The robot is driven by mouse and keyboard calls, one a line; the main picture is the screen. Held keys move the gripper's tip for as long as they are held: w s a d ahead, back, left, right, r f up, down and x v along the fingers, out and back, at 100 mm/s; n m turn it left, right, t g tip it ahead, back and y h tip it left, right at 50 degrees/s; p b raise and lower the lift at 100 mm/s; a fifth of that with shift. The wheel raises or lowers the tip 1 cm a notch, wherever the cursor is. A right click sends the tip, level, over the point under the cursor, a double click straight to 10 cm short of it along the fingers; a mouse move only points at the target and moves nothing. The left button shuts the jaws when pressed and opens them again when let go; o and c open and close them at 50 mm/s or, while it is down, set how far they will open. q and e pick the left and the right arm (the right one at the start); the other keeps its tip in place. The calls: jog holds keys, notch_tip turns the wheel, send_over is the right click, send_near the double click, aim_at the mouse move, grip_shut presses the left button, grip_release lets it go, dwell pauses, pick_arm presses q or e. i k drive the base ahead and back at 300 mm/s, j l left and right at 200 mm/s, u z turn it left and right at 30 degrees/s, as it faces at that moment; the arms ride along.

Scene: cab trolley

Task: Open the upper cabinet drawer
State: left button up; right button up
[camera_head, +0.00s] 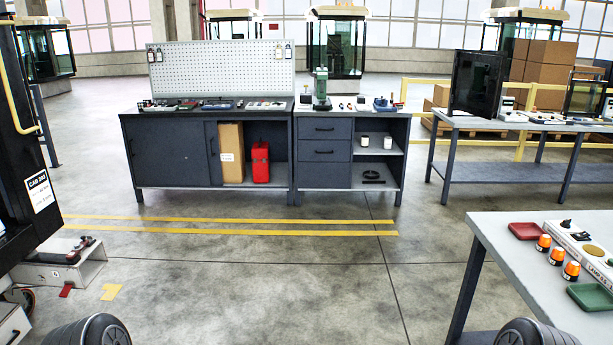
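The upper cabinet drawer (340,129) is a dark grey-blue front with a black bar handle (325,128), in the right-hand part of the workbench across the floor. Its front lies flush with the cabinet, so it looks shut. A lower drawer (340,151) of the same kind sits right below it and also looks shut. Neither of my grippers is in view. Only dark rounded parts of my arms show at the bottom left and bottom right edges, far from the drawer.
Open shelves (368,184) with small items are right of the drawers. A sliding-door cabinet (165,150) stands left, with a red canister (260,162) inside. A grey table (500,240) is close at right, a dark cab at left. Floor (260,275) between is clear, with yellow lines.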

aim_at(308, 128)
jog(key=i, duration=2.55)
jog(key=i+u, duration=0.1)
jog(key=i, duration=0.4)
jog(key=i+l, duration=0.1)
jog(key=i, duration=0.4)
jog(key=i+l+u, duration=0.15)
jog(key=i, duration=0.35)
jog(key=i+u, duration=0.1)
jog(key=i, duration=0.4)
jog(key=i+l+u, duration=0.1)
jog(key=i+l, duration=0.15)
jog(key=i, duration=0.25)
jog(key=i+l+u, duration=0.25)
jog(key=i+l, duration=0.15)
jog(key=i+l+u, duration=0.55)
jog(key=i+l, duration=0.15)
jog(key=l, duration=0.35)
